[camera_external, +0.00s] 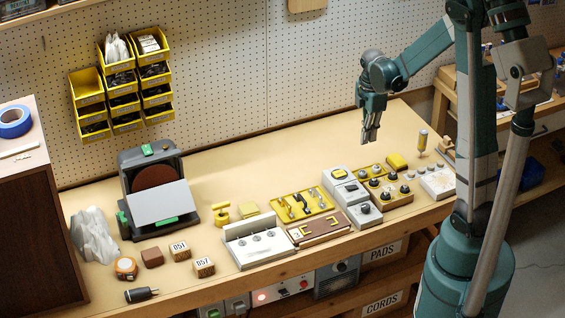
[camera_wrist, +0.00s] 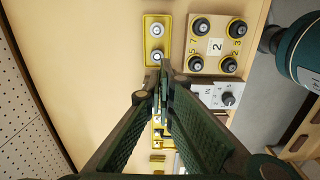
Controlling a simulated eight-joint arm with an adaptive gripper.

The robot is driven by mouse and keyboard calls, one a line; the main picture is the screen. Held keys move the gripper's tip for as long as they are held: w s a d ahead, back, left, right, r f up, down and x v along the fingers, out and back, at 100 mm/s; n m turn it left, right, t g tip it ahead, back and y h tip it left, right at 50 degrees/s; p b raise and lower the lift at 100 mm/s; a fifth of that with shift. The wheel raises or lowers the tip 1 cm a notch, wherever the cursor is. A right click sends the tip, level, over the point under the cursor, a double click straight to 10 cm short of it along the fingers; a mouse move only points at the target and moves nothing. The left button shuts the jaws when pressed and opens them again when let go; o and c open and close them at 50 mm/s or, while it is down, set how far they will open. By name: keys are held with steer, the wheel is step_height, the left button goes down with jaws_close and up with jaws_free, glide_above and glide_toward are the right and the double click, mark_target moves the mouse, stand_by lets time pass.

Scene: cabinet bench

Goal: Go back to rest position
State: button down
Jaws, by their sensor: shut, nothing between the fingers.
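My gripper (camera_external: 371,136) hangs above the back right part of the bench (camera_external: 230,170), pointing down. It is shut and empty, and clear of the things on the bench. In the wrist view my gripper's fingertips (camera_wrist: 163,72) meet near the middle. Beyond them are a yellow tray with two round knobs (camera_wrist: 157,40) and a wooden block with several dark knobs and a "2" label (camera_wrist: 216,46).
A disc sander (camera_external: 152,185) stands at the left of the bench. Yellow bins (camera_external: 122,85) hang on the pegboard (camera_external: 235,60).

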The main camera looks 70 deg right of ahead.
steer(key=shift+a, duration=0.1)
steer(key=w+a+r+m+t, duration=0.1)
steer(key=w+a+r, duration=0.1)
steer(key=a+r, duration=0.35)
steer(key=w+a+r+m+t+h, duration=0.1)
steer(key=a+r+m, duration=0.15)
steer(key=a, duration=0.65)
steer(key=w+a+r+m+t, duration=0.1)
steer(key=w+a+r, duration=0.1)
steer(key=a+r, duration=0.35)
steer(key=s+a+r+m+t+b, duration=0.1)
steer(key=s+a+r+m+t, duration=0.1)
steer(key=a, duration=0.9)
steer(key=s+a+r+m+t+y, duration=0.1)
steer(key=s+a, duration=0.3)
steer(key=a, duration=0.8)
steer(key=shift+s+a+r+m+t+b, duration=0.2)
steer(key=shift+r+m+t+b, duration=0.2)
steer(key=shift+m+t, duration=0.3)
steer(key=shift+w, duration=0.1)
